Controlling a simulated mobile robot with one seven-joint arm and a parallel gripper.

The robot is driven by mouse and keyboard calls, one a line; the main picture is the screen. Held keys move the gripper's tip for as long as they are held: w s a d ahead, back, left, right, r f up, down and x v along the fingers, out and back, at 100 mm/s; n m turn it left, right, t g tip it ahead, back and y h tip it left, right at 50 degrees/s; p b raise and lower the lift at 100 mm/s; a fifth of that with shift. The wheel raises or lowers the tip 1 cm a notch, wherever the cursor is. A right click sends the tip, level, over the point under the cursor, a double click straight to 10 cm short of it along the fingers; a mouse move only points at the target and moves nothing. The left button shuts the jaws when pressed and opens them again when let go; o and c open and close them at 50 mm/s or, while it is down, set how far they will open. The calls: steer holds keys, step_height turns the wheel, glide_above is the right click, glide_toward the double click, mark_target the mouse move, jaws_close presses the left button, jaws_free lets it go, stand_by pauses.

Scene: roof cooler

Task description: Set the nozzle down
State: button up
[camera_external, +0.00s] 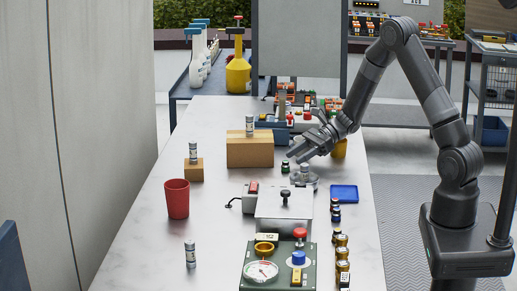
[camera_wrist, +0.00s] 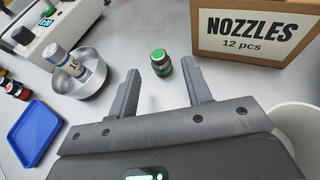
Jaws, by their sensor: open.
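My gripper (camera_external: 296,156) is open, its two fingers spread apart in the wrist view (camera_wrist: 160,66). A small dark piece with a green top (camera_wrist: 161,62) stands upright on the table, seen between the fingertips with space on both sides; in the external view (camera_external: 285,168) it is just below and left of the fingers. I cannot tell if it is the nozzle. A round metal dish (camera_wrist: 88,87) holds a grey-white cylinder marked 10 (camera_wrist: 74,65). Similar cylinders stand on the large carton (camera_external: 249,126), on a small block (camera_external: 193,153) and on the table (camera_external: 190,253).
The cardboard box marked NOZZLES (camera_wrist: 250,32) is close beside the fingers. A blue tray (camera_external: 343,193) lies right of the dish. A red cup (camera_external: 177,198), a lidded metal box (camera_external: 285,207) and a gauge unit (camera_external: 270,266) stand nearer. The table's left middle has free room.

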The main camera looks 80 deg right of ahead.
mark_target(281, 172)
steer(key=x, duration=0.7)
steer(key=shift+r, duration=0.1)
jaws_close()
stand_by(0.3)
steer(key=shift+r, duration=0.6)
steer(key=r, duration=0.3)
steer(key=shift+s+d+r, duration=0.25)
steer(key=shift+s+d, duration=0.1)
steer(key=w+r+v, duration=0.1)
steer(key=v, duration=1.1)
steer(key=shift+d+r, duration=0.15)
steer(key=shift+r, duration=0.2)
